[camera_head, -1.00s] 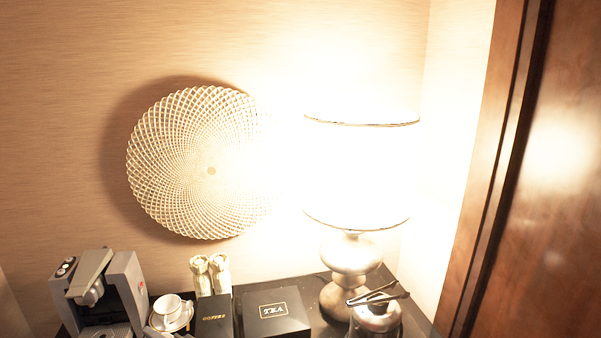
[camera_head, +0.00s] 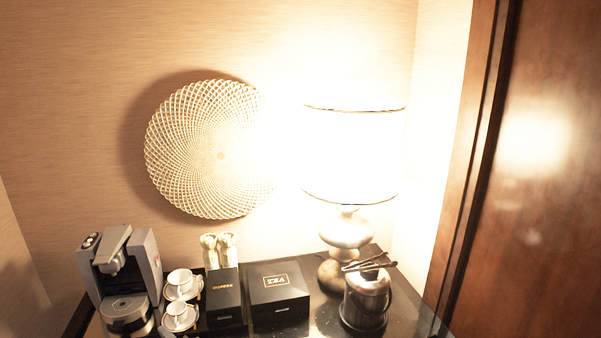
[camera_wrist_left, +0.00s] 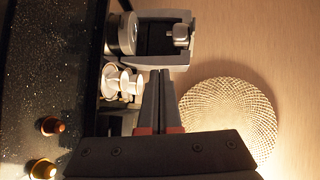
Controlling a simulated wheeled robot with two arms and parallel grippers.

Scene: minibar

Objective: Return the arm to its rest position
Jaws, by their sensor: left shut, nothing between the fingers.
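My left gripper (camera_wrist_left: 160,74) shows in the left wrist view with its two dark fingers together and nothing between them. Past its tips in that view is the grey coffee machine (camera_wrist_left: 180,60), with white cups (camera_wrist_left: 124,82) beside it. I cannot tell whether the fingers touch anything. My right gripper is in neither view.
The head view shows the coffee machine (camera_head: 124,275), cups (camera_head: 178,316), coffee box (camera_head: 225,298), tea box (camera_head: 278,293), ice bucket (camera_head: 366,300) and lamp (camera_head: 345,235) on a dark counter. A woven disc (camera_head: 190,150) hangs behind. Two capsules (camera_wrist_left: 50,126) lie on the counter.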

